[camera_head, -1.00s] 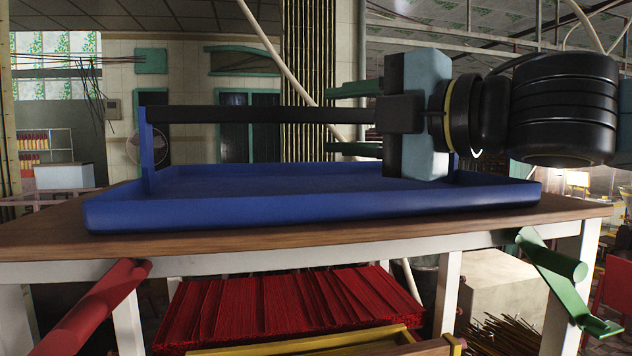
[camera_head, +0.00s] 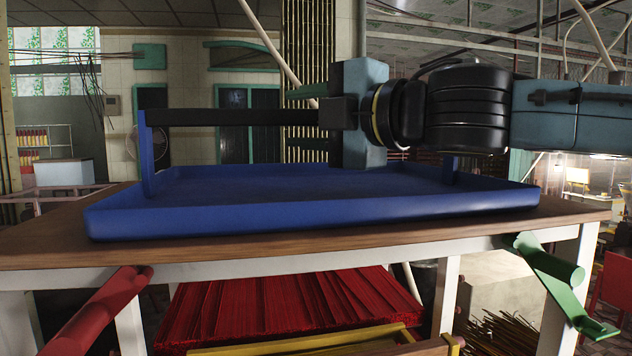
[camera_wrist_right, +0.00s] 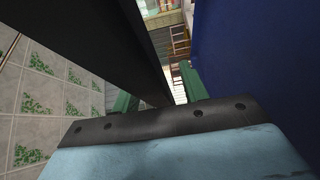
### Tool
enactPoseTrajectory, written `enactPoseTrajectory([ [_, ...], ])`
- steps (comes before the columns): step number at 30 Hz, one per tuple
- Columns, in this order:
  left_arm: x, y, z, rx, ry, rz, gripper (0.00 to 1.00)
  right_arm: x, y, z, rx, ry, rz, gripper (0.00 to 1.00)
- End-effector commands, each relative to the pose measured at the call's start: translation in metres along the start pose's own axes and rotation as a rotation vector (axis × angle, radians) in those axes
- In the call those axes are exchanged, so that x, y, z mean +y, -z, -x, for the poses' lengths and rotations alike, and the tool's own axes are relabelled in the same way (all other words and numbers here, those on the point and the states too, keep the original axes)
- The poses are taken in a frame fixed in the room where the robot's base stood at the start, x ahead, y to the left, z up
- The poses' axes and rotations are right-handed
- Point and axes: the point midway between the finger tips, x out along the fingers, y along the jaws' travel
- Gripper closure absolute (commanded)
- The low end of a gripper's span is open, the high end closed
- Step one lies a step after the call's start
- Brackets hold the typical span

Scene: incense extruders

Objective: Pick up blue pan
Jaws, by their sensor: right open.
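The blue pan (camera_head: 310,216) sits flat on the table. It is a shallow tray with an upright post near each end and a black handle bar (camera_head: 235,117) running above it. My right gripper (camera_head: 303,117) is open above the pan, pointing left, with one green finger higher and one lower than the bar. In the right wrist view the bar (camera_wrist_right: 95,45) runs between the open fingers (camera_wrist_right: 158,92), with the pan's blue surface (camera_wrist_right: 248,50) at the right. Contact with the bar cannot be told. The bar's right part is hidden behind my gripper and arm. My left gripper is not in view.
The wooden table (camera_head: 330,247) has white legs. Below it are a stack of red sticks (camera_head: 290,305) and a yellow frame (camera_head: 310,345). A red roller (camera_head: 100,305) and a green bracket (camera_head: 550,270) stick out at the front.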

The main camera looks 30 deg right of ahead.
Motion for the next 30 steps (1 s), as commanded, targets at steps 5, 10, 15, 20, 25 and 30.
enactPoseTrajectory([
  [5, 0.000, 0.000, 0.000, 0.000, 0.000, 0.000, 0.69, 0.000, 0.000, 0.000, 0.000, 0.000, 0.000, 0.58],
  [10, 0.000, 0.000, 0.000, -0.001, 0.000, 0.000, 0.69, 0.000, 0.000, 0.000, 0.000, 0.000, 0.000, 0.80],
  [15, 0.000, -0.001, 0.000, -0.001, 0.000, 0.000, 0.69, 0.000, 0.000, 0.000, 0.000, 0.000, 0.000, 1.00],
  [20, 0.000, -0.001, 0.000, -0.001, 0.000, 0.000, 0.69, 0.000, 0.000, 0.000, 0.000, 0.000, 0.000, 1.00],
  [25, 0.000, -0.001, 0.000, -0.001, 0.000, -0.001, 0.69, 0.002, 0.000, 0.001, 0.000, -0.004, 0.001, 1.00],
  [30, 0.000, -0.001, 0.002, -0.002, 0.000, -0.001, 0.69, 0.013, 0.000, 0.001, -0.001, -0.005, 0.004, 1.00],
])
